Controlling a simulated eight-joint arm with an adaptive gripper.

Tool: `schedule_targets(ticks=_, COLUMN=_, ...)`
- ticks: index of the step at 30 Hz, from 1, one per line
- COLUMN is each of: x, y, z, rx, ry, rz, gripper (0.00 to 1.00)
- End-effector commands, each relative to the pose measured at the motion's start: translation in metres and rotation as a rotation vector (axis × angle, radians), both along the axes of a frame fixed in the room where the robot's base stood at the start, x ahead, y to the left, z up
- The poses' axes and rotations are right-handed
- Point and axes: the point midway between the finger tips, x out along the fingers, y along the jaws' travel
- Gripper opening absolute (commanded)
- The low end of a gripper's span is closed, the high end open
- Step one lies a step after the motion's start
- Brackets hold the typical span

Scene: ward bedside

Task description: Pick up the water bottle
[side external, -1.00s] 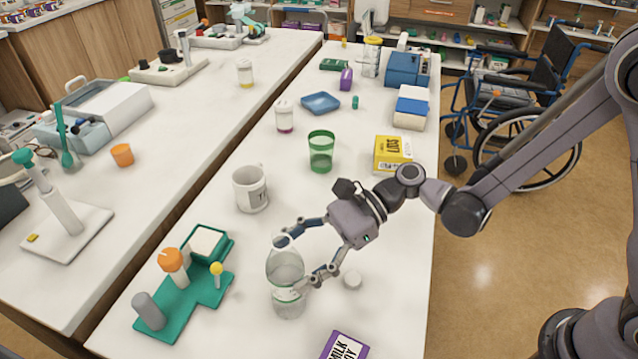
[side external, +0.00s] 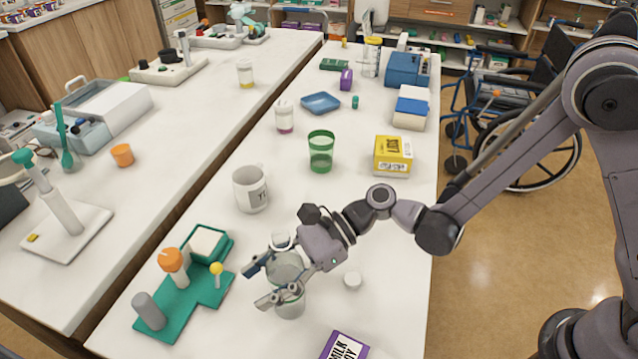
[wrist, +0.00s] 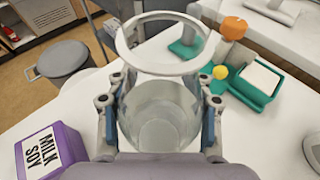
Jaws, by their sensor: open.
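The water bottle (side external: 289,303) is clear and stands upright on the white table near its front end. My gripper (side external: 262,287) is open, with one finger on each side of the bottle. In the wrist view the bottle (wrist: 158,108) sits between my two fingers (wrist: 159,132), and small gaps seem to show at its sides. I cannot tell whether either finger touches it. The palm hides the bottle's near lower part in the wrist view, and the fingers cross in front of it in the side view.
A green tray (side external: 208,294) with an orange-capped item stands close on the left. A white mug (side external: 250,188) stands behind.

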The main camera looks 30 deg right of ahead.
Motion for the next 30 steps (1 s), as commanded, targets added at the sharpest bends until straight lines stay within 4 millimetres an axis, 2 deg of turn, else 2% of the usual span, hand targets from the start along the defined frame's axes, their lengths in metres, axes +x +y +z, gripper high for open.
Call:
schedule_targets(ticks=1, x=0.0000, y=-0.0002, z=0.0001, rx=0.000, ry=0.000, rz=0.000, gripper=0.21)
schedule_targets(ticks=2, x=0.0000, y=-0.0002, z=0.0001, rx=0.000, ry=0.000, rz=0.000, gripper=0.12)
schedule_targets(ticks=4, x=0.0000, y=-0.0002, z=0.0001, rx=0.000, ry=0.000, rz=0.000, gripper=0.07)
schedule_targets(ticks=17, x=0.0000, y=-0.0002, z=0.0003, rx=0.001, ry=0.000, rz=0.000, gripper=0.00)
schedule_targets(ticks=30, x=0.0000, y=-0.0001, z=0.0007, rx=0.001, ry=0.001, rz=0.000, gripper=0.00)
